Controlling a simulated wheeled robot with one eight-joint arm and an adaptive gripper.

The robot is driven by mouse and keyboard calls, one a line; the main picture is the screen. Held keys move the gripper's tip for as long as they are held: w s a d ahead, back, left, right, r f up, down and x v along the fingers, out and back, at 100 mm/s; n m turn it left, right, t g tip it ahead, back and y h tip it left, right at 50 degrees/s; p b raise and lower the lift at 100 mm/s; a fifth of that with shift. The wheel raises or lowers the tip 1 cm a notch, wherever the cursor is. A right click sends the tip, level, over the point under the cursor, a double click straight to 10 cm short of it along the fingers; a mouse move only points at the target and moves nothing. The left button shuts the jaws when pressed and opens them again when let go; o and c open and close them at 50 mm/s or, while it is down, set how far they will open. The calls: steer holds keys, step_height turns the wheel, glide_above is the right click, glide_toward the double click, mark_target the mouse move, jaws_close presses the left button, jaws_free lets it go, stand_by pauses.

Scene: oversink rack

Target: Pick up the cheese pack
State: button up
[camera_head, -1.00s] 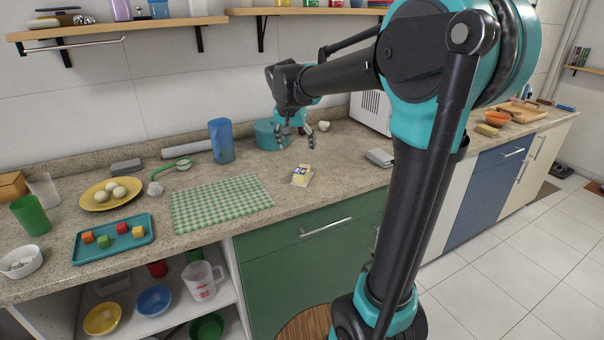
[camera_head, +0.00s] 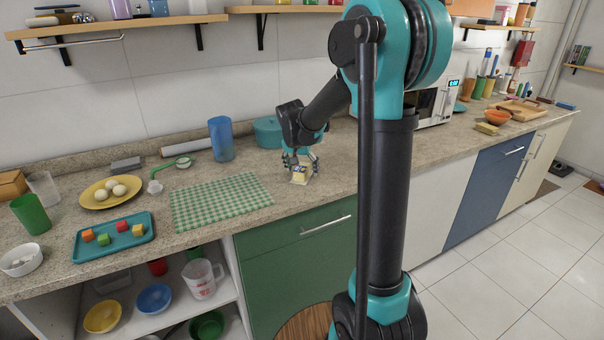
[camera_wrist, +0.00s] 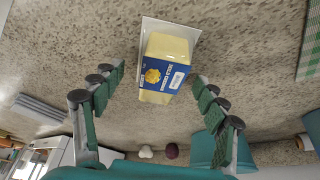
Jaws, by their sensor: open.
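The cheese pack (camera_head: 300,175) is a pale yellow block with a blue and yellow label on a white backing. It lies on the speckled countertop near the front edge, right of the green checked cloth. In the wrist view the cheese pack (camera_wrist: 164,66) lies ahead, between and slightly beyond the fingertips. My gripper (camera_head: 300,165) is just above the pack in the head view. In the wrist view my gripper (camera_wrist: 160,84) has its two fingers spread wide on either side, with nothing held.
The green checked cloth (camera_head: 220,201) lies left of the pack. A teal pot (camera_head: 268,133) and a blue pitcher (camera_head: 221,140) stand behind. A microwave (camera_head: 436,104) is to the right, partly behind my arm. A teal tray (camera_head: 114,240) with colored cubes sits far left.

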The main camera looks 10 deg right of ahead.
steer(key=shift+f, duration=0.1)
steer(key=c, duration=1.6)
